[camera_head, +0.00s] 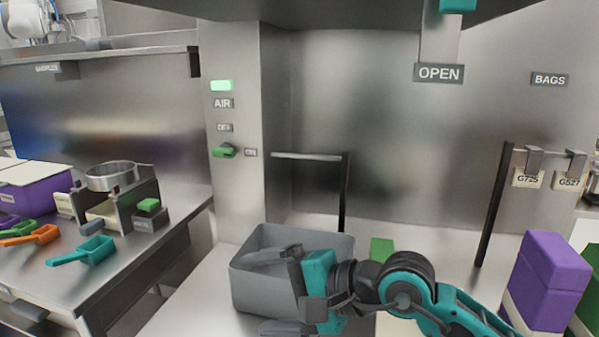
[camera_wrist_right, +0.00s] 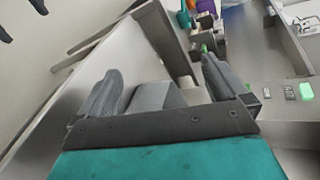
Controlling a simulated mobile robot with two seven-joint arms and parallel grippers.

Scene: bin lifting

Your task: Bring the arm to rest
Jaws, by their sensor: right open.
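My right gripper (camera_head: 257,294) comes in from the lower right, with a teal body and dark grey fingers pointing left. It overlaps the grey bin (camera_head: 248,278) in the head view, one finger across the bin's upper part and the other by its lower front edge. The fingers are spread apart. The right wrist view shows both fingertips (camera_wrist_right: 160,75) wide apart, with a grey block-like shape (camera_wrist_right: 155,97) between them that looks like part of the bin. I cannot tell whether the fingers touch the bin. My left gripper is not in view.
A side bench on the left holds a teal scoop (camera_head: 92,250), an orange scoop (camera_head: 36,236), a purple bin (camera_head: 38,190) and a scale-like stand with a metal ring (camera_head: 112,176). Purple boxes (camera_head: 545,280) stand at the right. A dark post (camera_head: 493,205) rises behind. Bare steel shows left of the grey bin.

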